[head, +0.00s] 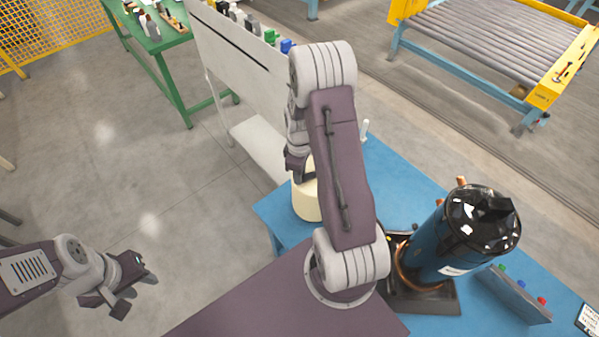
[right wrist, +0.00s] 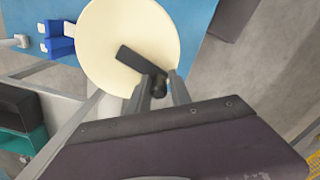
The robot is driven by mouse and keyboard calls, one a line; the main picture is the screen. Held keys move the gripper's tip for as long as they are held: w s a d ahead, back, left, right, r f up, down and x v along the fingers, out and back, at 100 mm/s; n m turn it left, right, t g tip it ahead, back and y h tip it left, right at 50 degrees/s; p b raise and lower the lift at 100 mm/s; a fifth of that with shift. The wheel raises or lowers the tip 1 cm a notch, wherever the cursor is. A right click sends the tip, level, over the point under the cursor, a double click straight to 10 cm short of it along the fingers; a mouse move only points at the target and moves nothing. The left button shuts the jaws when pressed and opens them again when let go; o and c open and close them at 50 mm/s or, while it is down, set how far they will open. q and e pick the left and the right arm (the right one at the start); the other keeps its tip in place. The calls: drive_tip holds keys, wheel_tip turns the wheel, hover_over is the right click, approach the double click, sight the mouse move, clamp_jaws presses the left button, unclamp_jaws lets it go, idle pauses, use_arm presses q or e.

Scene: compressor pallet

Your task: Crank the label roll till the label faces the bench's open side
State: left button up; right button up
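The label roll is a cream drum (head: 307,203) on the blue bench, partly hidden behind my right arm in the head view. The right wrist view shows its round cream top (right wrist: 112,30) with a dark crank arm (right wrist: 138,62) and a dark knob (right wrist: 158,88). My right gripper (right wrist: 161,84) is at the knob, one finger on each side; whether the fingers press on it I cannot tell. I see no label on the visible part of the roll. My left gripper (head: 106,299) is empty, fingers apart, above the floor at lower left.
A black compressor (head: 440,245) stands on the blue bench (head: 395,165) to the right of my right arm. A pale panel (head: 240,62) with a lower shelf stands behind the roll. A green table (head: 165,42) and a roller conveyor (head: 490,45) are farther back. Floor at left is clear.

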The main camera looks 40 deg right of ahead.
drive_tip(key=shift+o, duration=0.9)
drive_tip(key=shift+r, duration=0.35)
wheel_tip(320, 180, up, 8)
drive_tip(key=shift+a+r+b, duration=0.1)
drive_tip(key=shift+r+b, duration=0.15)
drive_tip(key=shift+b, duration=0.35)
drive_tip(key=shift+f, duration=0.1)
